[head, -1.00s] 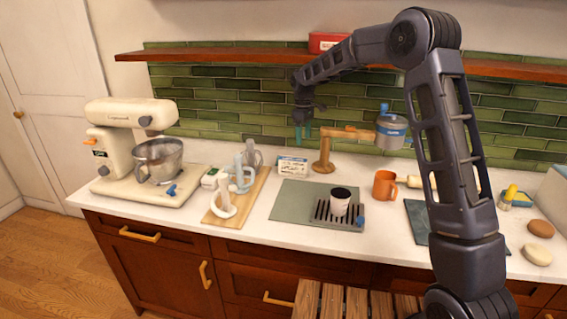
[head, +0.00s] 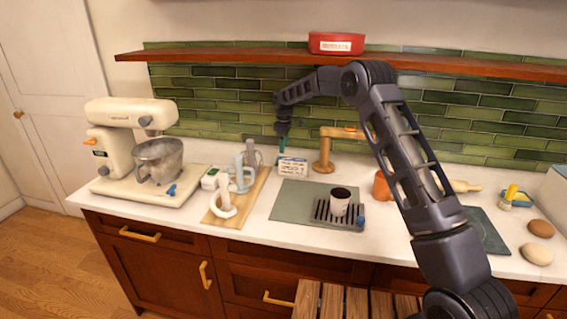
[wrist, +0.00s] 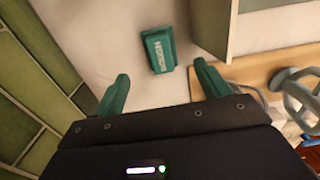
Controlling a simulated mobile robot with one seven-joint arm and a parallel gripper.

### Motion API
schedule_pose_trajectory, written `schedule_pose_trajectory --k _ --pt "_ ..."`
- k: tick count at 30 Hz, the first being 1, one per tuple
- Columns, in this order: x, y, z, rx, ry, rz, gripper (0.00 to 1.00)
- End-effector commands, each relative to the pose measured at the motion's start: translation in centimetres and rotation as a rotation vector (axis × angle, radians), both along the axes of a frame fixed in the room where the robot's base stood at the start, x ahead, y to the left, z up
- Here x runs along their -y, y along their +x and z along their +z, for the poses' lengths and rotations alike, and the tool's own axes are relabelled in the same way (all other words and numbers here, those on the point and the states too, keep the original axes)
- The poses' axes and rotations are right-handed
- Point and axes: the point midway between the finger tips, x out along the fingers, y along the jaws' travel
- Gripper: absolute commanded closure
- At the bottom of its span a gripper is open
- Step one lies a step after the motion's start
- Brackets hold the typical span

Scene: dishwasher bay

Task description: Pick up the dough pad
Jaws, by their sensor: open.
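The dough pad, as far as I can tell, is the small dark green block (wrist: 158,49) with white lettering in the wrist view. It lies on the white counter ahead of my fingertips, roughly centred between them. I cannot make it out in the head view, where a white printed card (head: 293,167) stands in front of that spot. My gripper (wrist: 161,84) is open and empty, its two green fingers apart. In the head view my gripper (head: 282,146) points down near the tiled wall, behind and above the card. No finger touches the block.
A wooden board (head: 228,214) with mugs lies front left. The green tiled wall (wrist: 28,85) is close on the left. A wooden stand (head: 323,150) stands right of the card. A shelf (head: 230,57) runs above.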

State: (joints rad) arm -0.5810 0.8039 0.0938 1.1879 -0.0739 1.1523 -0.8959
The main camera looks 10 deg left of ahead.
Motion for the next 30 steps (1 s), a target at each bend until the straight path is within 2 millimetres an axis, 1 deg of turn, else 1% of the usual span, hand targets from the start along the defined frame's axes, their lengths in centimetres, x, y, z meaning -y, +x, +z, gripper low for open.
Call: schedule_pose_trajectory --k 1,3,11,14,18,21,24,29,30 --pt "0.0 0.0 -0.9 -0.002 -0.002 0.0 0.25" --pt "0.0 0.0 -1.8 -0.002 -0.001 0.0 0.25" --pt "0.0 0.0 -3.5 -0.001 -0.002 -0.001 0.25" --pt "-0.1 -0.1 -4.6 -0.001 -0.002 -0.001 0.25" --pt "-0.3 -0.2 -6.6 -0.002 -0.001 -0.001 0.25" --pt "-0.2 -0.2 -7.6 -0.001 -0.001 -0.001 0.25" --pt "-0.2 -0.1 -7.9 0.0 0.0 -0.001 0.25" --pt "-0.2 -0.1 -7.9 0.0 0.0 -0.001 0.25" --pt "-0.2 -0.1 -7.9 0.0 0.0 -0.001 0.32"
